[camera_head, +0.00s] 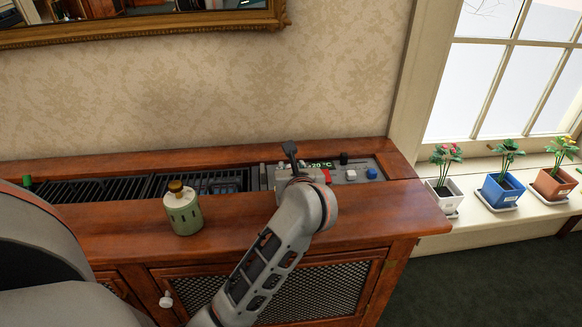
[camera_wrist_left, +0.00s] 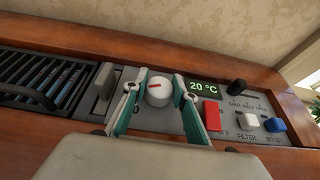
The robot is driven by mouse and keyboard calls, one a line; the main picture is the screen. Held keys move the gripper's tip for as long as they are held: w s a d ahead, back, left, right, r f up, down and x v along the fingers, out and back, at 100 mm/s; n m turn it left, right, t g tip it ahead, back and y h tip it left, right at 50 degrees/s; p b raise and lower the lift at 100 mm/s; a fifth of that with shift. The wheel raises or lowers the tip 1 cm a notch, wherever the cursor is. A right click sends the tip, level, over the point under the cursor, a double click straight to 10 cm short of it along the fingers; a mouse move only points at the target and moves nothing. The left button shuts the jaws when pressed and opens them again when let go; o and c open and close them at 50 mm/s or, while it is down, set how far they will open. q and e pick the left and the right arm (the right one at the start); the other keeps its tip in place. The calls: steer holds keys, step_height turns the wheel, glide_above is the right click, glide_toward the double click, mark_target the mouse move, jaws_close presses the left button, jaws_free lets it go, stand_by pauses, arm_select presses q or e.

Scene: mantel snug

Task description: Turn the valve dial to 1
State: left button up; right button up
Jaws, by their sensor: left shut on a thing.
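The valve dial (camera_wrist_left: 159,91) appears to be the round white knob with a short red mark on its face, set in the grey control panel (camera_wrist_left: 150,122). In the left wrist view my left gripper (camera_wrist_left: 156,86) is shut on it, one finger at each side. The red mark lies nearly level in that view. My right gripper is not in view.
Beside the dial are a grey lever (camera_wrist_left: 103,82), a display (camera_wrist_left: 204,87) reading 20 °C, a red switch (camera_wrist_left: 212,116), a black knob (camera_wrist_left: 237,86), and white and blue buttons. A green canister (camera_head: 184,216) stands on the wooden cabinet top (camera_head: 120,225). Potted plants line the windowsill.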

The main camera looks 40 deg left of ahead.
arm_select(q)
steer(key=shift+s+a+m+t+h, duration=0.1)
steer(key=shift+m+t+h, duration=0.5)
steer(key=shift+m, duration=0.2)
steer(key=shift+m+t+h, duration=0.7)
steer(key=shift+m+h, duration=0.2)
steer(key=shift+f+m+h, duration=0.1)
steer(key=shift+m+h, duration=0.3)
steer(key=shift+h, duration=0.1)
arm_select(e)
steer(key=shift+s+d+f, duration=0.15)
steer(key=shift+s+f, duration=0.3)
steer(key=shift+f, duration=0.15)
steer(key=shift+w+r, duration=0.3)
arm_select(q)
steer(key=o, duration=1.1)
